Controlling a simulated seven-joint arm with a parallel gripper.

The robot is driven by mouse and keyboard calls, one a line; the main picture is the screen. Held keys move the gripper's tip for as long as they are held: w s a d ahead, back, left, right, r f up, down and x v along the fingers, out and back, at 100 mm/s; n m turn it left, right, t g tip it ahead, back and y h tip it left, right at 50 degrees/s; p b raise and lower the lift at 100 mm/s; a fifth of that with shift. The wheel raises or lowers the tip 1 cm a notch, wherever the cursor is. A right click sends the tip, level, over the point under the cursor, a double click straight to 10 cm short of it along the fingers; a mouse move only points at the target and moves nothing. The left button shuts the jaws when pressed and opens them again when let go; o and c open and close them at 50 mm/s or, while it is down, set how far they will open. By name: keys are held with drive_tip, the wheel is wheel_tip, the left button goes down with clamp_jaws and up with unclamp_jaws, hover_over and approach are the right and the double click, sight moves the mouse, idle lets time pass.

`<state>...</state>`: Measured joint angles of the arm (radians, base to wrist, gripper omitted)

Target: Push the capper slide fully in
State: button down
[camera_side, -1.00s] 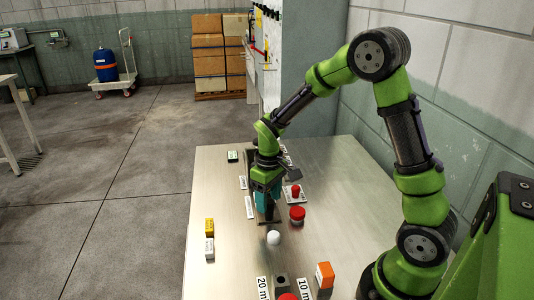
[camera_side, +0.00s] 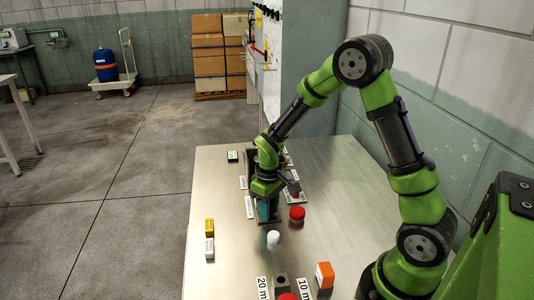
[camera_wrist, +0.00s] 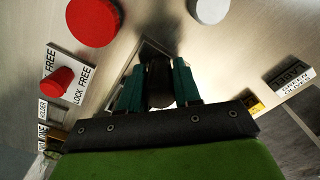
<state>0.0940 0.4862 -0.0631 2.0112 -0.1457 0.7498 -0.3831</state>
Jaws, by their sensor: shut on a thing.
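My gripper (camera_wrist: 158,88) has its teal fingers on both sides of a dark rounded handle (camera_wrist: 159,84) and is shut on it. The handle seems to belong to the capper slide. A dark plate with a pale edge shows behind it in the wrist view. In the side view my gripper (camera_side: 266,211) is low over the table, behind a white round piece (camera_side: 273,238). My wrist and fingers hide most of the capper there, so I cannot tell how far in the slide sits.
A large red cap (camera_side: 297,213) and a smaller red knob (camera_wrist: 57,82) on a "LOCK FREE" label are close beside my gripper. Yellow (camera_side: 209,226) and white (camera_side: 209,248) blocks stand at the left. An orange block (camera_side: 325,275) stands in front. The table's middle right is clear.

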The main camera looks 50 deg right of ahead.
drive_tip(key=shift+w+d, duration=2.7)
drive_tip(key=shift+w, duration=0.05)
drive_tip(key=c, duration=0.8)
unclamp_jaws()
drive_tip(key=shift+r, duration=0.1)
wheel_tip(320, 180, up, 17)
drive_tip(key=shift+f, duration=0.1)
